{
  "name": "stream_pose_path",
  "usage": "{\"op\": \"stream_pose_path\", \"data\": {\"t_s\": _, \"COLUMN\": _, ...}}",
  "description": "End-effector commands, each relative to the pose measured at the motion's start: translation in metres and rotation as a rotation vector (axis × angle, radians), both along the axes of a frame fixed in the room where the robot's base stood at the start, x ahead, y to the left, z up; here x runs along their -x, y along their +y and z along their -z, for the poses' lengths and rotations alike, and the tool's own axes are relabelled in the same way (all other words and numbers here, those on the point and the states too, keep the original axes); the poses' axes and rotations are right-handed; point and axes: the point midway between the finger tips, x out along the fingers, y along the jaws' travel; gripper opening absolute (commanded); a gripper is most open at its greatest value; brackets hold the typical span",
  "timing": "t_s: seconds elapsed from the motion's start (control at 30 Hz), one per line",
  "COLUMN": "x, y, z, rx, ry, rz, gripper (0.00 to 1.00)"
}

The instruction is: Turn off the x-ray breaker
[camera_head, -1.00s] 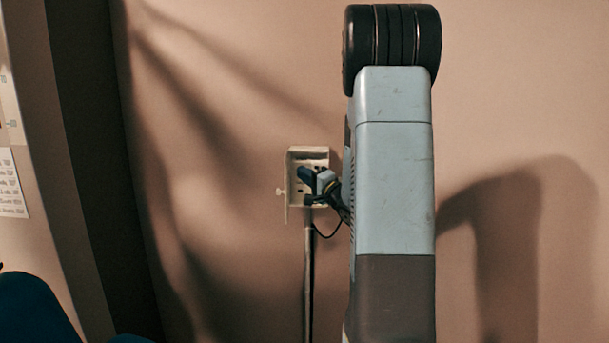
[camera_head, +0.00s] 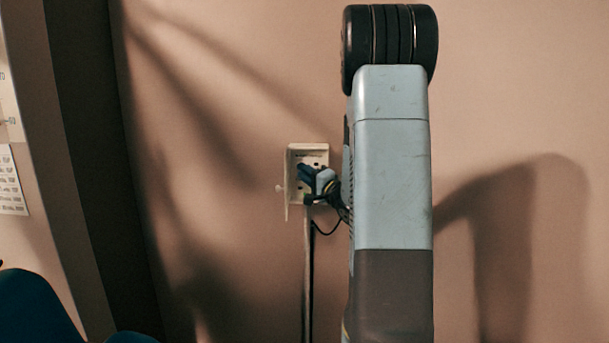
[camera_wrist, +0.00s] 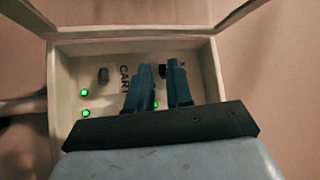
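The breaker box (camera_head: 291,160) is a small cream box on the wall with its cover open. In the wrist view the box (camera_wrist: 75,50) shows a dark switch (camera_wrist: 103,75) at left beside lettering that reads "CAR", partly hidden. A second dark switch (camera_wrist: 162,71) sits at right, near a partly hidden label that starts with "X". My gripper (camera_wrist: 160,68) is at the box front, its blue fingers apart. The right switch shows between the fingertips, close to the right finger; contact cannot be told. My gripper also shows in the head view (camera_head: 306,173).
Green lights (camera_wrist: 85,93) glow in the box, one partly behind the fingers. The box walls stand close around the fingers. A conduit (camera_head: 307,270) runs down the wall below the box. A paper sheet (camera_head: 10,182) hangs at far left. A dark blue object (camera_head: 35,310) is at lower left.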

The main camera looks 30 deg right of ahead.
Motion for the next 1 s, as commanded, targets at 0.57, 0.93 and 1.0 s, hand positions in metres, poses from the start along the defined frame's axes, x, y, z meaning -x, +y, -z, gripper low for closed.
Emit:
{"op": "stream_pose_path", "data": {"t_s": 0.57, "x": 0.078, "y": -0.018, "z": 0.020, "rx": -0.001, "ry": 0.001, "rz": 0.003, "gripper": 0.20}}
{"op": "stream_pose_path", "data": {"t_s": 0.93, "x": 0.125, "y": -0.028, "z": 0.033, "rx": -0.001, "ry": 0.002, "rz": 0.000, "gripper": 0.20}}
{"op": "stream_pose_path", "data": {"t_s": 1.0, "x": 0.128, "y": -0.029, "z": 0.034, "rx": -0.001, "ry": 0.002, "rz": 0.000, "gripper": 0.20}}
